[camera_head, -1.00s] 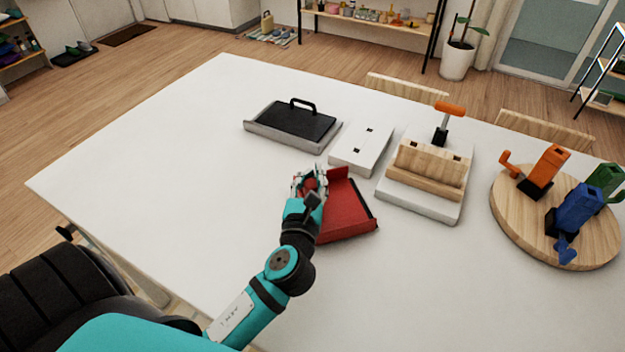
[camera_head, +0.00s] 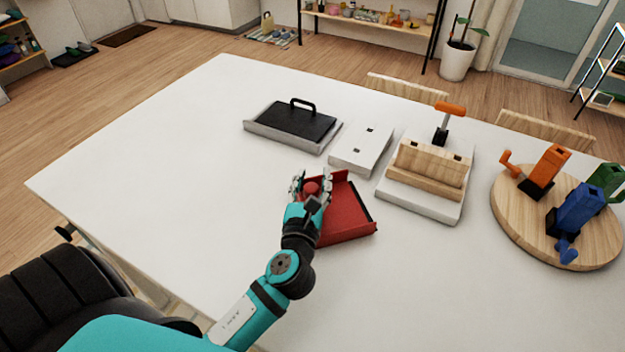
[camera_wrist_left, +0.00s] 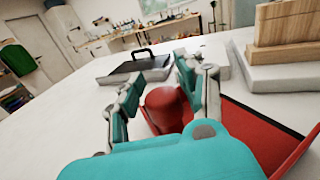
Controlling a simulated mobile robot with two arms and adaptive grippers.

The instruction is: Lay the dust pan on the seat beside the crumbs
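A red dust pan (camera_head: 348,212) lies on the white table, its open tray toward the right and a round red handle (camera_wrist_left: 166,108) at its left. My left gripper (camera_head: 312,184) is at this handle. In the left wrist view my left gripper (camera_wrist_left: 165,95) has its fingers apart, one on each side of the handle, with gaps showing. A low white block (camera_head: 360,151) with small dark square marks lies behind the pan; I cannot tell whether it is the seat. I cannot make out any crumbs. My right gripper is out of view.
A grey tray (camera_head: 270,133) with a black handled plate lies behind left. A white base (camera_head: 420,204) with a wooden block and orange-handled tool stands right. A round wooden board (camera_head: 520,228) holds orange, blue and green items. The table's left is clear.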

